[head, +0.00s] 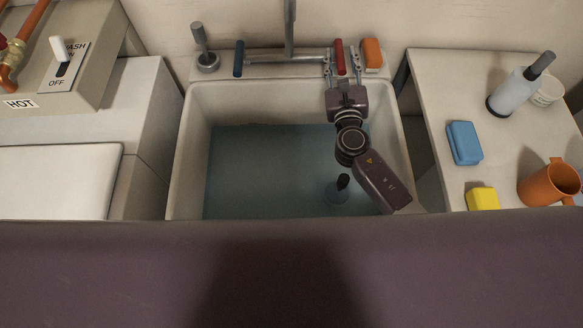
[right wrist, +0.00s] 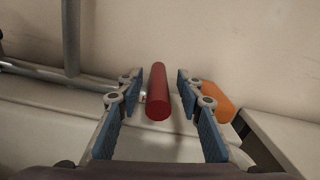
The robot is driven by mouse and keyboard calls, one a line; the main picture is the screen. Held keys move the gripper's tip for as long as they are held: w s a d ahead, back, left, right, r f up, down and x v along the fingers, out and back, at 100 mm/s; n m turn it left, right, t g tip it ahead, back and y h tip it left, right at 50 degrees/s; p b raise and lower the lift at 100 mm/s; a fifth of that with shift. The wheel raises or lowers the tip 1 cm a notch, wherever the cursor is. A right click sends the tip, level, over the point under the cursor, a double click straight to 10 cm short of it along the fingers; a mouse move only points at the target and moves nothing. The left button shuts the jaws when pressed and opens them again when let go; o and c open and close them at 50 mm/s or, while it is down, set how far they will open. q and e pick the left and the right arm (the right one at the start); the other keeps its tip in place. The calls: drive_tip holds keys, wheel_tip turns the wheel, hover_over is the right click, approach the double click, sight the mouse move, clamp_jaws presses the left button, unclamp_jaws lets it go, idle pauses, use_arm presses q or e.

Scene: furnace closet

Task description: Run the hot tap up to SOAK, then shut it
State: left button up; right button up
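The red tap handle (head: 340,56) stands at the back of the sink, right of the spout (head: 290,28). My right gripper (head: 341,64) reaches over the sink with one finger on each side of this handle. In the right wrist view the red handle (right wrist: 159,92) sits between the blue-padded fingers, with a gap on both sides, so the gripper is open. The blue tap handle (head: 239,58) is left of the spout. The sink (head: 186,150) holds bluish water (head: 265,165). I can make out no SOAK mark. My left gripper is not in view.
An orange sponge-like block (head: 372,54) sits close right of the red handle. A dark-topped plug (head: 338,190) shows in the water. The right counter (head: 430,75) holds a bottle (head: 512,92), a blue block (head: 464,143) and an orange mug (head: 548,184). A switch panel (head: 64,68) is at left.

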sight(342, 73)
drive_tip(key=shift+s+p, duration=0.3)
drive_tip(key=shift+s, duration=1.55)
drive_tip(key=shift+a, duration=0.1)
